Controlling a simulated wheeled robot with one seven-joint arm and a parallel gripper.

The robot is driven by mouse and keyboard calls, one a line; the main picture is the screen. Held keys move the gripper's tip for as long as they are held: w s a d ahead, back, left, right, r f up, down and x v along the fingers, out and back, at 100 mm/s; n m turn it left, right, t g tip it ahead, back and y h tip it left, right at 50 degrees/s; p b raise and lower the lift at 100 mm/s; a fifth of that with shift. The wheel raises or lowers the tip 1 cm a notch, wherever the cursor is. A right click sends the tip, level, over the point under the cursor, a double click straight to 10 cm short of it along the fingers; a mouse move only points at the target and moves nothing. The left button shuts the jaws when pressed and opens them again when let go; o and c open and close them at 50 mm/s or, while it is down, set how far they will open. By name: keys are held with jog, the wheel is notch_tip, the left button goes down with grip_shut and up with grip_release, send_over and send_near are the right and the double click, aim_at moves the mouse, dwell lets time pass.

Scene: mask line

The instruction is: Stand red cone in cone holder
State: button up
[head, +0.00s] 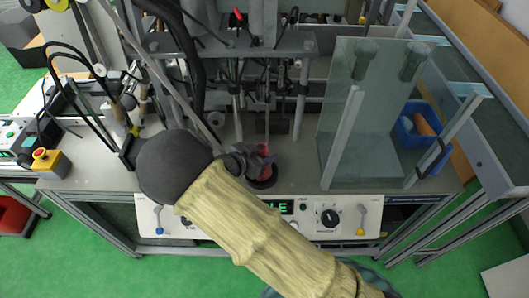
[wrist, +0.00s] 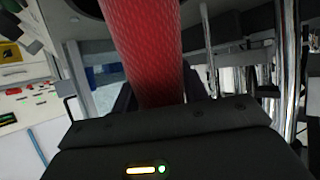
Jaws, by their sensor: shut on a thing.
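My gripper (head: 240,160) is shut on the red cone (head: 264,152), over the front middle of the machine's worktop. In the wrist view the red cone (wrist: 148,50) rises from between the jaws and runs out of the top of the picture. In the head view a dark round base (head: 263,182), which looks like the cone holder, shows just below the cone. I cannot tell whether the cone sits in it or is held just above it. My arm and the gripper hide part of the cone.
A clear guard panel (head: 350,110) stands to the right, with a blue bin (head: 408,138) holding an orange thing behind it. Machine rods and cables (head: 255,75) stand close behind the gripper. A control panel (head: 335,217) runs along the front. A yellow emergency-stop box (head: 48,163) is at left.

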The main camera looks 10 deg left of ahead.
jog(key=o, duration=1.1)
jog(key=shift+f, duration=0.1)
jog(key=shift+o, duration=0.2)
jog(key=shift+w, duration=0.15)
jog(key=b+v, duration=0.1)
jog(key=v, duration=1.1)
jog(key=shift+s, duration=0.2)
